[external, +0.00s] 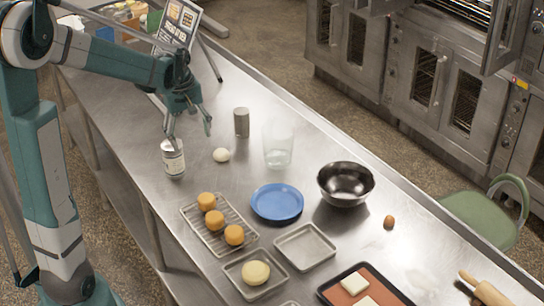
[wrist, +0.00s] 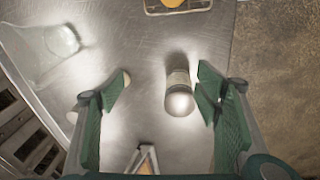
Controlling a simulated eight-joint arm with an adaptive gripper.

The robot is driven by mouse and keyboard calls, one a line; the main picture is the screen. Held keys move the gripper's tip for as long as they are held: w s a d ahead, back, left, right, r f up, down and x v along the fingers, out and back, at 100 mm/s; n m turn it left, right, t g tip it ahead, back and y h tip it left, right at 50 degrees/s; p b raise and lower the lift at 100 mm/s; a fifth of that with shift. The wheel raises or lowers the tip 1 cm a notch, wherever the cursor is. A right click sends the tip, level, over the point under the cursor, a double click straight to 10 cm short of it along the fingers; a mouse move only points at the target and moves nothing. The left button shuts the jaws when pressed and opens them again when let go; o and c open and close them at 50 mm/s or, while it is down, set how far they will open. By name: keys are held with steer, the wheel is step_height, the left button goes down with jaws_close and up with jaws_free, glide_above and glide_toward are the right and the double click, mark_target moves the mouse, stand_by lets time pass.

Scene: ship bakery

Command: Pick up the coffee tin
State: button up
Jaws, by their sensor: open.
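A cylindrical tin with a pale label (external: 173,159) stands upright on the steel counter, its print too small to read. In the wrist view this tin (wrist: 179,98) appears between the fingers, closer to the right one. A plain grey can (external: 241,122) stands farther back; I cannot tell from any label which is the coffee tin. My gripper (external: 189,134) is open and empty, pointing down above the counter, with one finger close over the pale-labelled tin's top. The green fingers also show in the wrist view (wrist: 163,82), spread apart.
A white ball (external: 221,155) and a clear glass container (external: 278,148) stand to the right of the tin. A wire rack (external: 191,215) with orange cakes, a blue plate (external: 277,203) and a dark bowl (external: 345,184) lie nearer the camera. A sign (external: 178,25) stands behind my arm.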

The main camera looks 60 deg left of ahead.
steer(key=a+f+n+p, duration=0.1)
steer(key=a, duration=0.2)
steer(key=s+a+f+n+p, duration=0.1)
steer(key=a, duration=0.3)
steer(key=s+a+f+n+g+p, duration=0.1)
steer(key=a+f+n+p, duration=0.1)
steer(key=a, duration=0.2)
steer(key=shift+s+h, duration=0.25)
steer(key=shift+h, duration=0.15)
glide_above(175, 166)
steer(key=w+a, duration=0.1)
steer(key=a, duration=0.2)
step_height(175, 166, down, 6)
steer(key=shift+w+a+f, duration=0.15)
steer(key=shift+f, duration=0.25)
steer(key=shift+f, duration=0.15)
steer(key=shift+f, duration=1.15)
steer(key=shift+f, duration=0.2)
steer(key=shift+a+f+p, duration=0.15)
steer(key=shift+f+p, duration=0.15)
steer(key=shift+f, duration=2.1)
steer(key=c, duration=1.3)
